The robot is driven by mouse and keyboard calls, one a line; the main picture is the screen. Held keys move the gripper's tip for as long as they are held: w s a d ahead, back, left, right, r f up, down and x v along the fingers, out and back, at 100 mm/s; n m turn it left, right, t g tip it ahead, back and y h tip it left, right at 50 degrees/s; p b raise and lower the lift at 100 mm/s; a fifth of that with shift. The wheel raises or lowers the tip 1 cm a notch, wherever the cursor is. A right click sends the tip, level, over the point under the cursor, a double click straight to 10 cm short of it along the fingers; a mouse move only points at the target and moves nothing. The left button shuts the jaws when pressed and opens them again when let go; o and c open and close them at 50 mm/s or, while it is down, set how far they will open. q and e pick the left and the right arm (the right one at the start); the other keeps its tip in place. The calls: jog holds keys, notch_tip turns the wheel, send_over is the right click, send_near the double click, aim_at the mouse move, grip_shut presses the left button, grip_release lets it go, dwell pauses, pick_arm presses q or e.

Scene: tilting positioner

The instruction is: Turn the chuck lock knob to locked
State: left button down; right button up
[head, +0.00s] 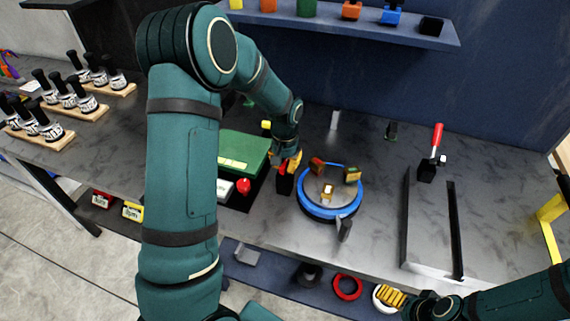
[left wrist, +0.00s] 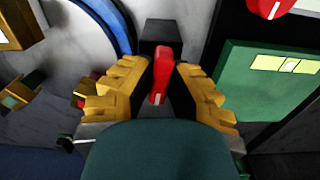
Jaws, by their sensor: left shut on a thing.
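The chuck lock knob is a red lever (left wrist: 160,72) on a black block (left wrist: 160,32), between the yellow fingers of my left gripper (left wrist: 160,85) in the left wrist view. My left gripper (head: 290,162) is shut on the knob, just left of the chuck in the head view; the fingers hide most of the knob there. The chuck is a round grey plate with a blue ring (head: 330,214) and several small jaws on top. I cannot read a lock mark. My right gripper (head: 389,297) shows partly at the lower right, away from the knob; its opening is unclear.
A green box (head: 243,151) and a red button (head: 243,186) lie left of the knob. A red-handled clamp (head: 437,140) stands at the right beside a metal frame (head: 408,225). Black-handled tools (head: 75,95) stand in wooden racks at the far left.

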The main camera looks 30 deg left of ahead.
pick_arm(q)
jog(key=m, duration=0.4)
jog(key=shift+s+f, duration=0.1)
jog(key=m, duration=0.4)
jog(key=shift+m, duration=0.4)
jog(key=m, duration=0.3)
jog(key=shift+m+p, duration=0.3)
jog(key=shift+p, duration=0.1)
jog(key=shift+m+p, duration=0.55)
jog(key=shift+m, duration=1.65)
jog(key=c, duration=0.9)
grip_release()
jog(key=shift+c, duration=0.2)
